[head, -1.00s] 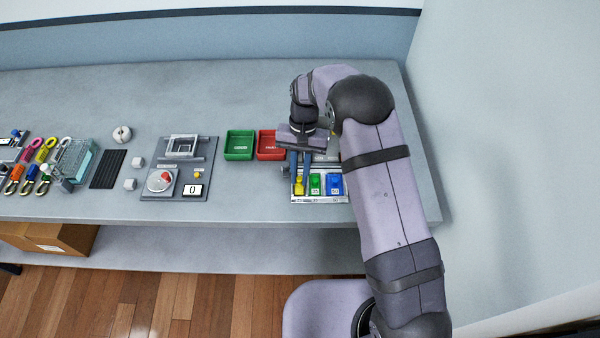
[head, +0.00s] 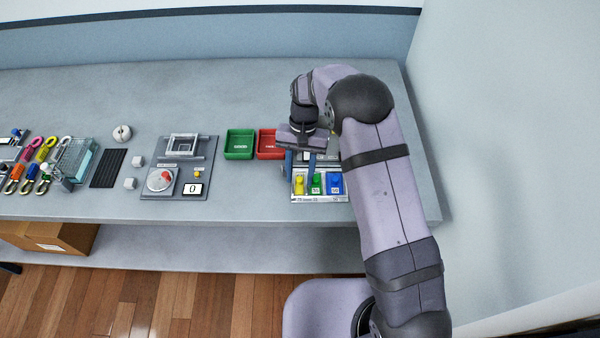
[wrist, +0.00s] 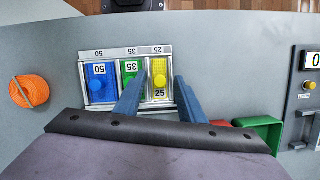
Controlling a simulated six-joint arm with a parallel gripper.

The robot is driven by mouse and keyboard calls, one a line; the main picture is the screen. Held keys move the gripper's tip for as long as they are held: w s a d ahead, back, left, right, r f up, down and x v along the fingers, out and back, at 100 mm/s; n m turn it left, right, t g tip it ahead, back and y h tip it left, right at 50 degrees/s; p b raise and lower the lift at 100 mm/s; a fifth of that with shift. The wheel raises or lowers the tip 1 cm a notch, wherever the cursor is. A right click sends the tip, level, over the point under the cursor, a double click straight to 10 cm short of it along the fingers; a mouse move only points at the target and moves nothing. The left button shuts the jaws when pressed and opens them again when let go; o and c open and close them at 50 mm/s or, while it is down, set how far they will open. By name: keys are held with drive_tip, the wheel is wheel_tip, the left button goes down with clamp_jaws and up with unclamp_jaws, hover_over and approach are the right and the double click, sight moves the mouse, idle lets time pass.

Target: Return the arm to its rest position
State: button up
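My gripper (head: 301,164) is over the right part of the bench, above the back edge of a small tray (head: 320,199) with yellow (head: 299,184), green (head: 316,184) and blue (head: 335,184) blocks. In the wrist view my gripper (wrist: 158,92) has its two blue fingers spread apart, with nothing between them. The fingers reach toward the green (wrist: 130,70) and yellow (wrist: 160,80) blocks; the blue block (wrist: 99,84) is beside them. All three blocks sit in their slots. My forearm hides the bench just right of the tray.
A green bin (head: 239,145) and a red bin (head: 269,144) stand left of my gripper. Farther left is a grey device with a dial and a display reading 0 (head: 192,189). An orange knob (wrist: 30,91) shows in the wrist view. The back of the bench (head: 200,90) is clear.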

drive_tip(key=o, duration=0.4)
drive_tip(key=shift+r+p, duration=2.4)
drive_tip(key=shift+r, duration=0.65)
drive_tip(key=shift+c, duration=0.3)
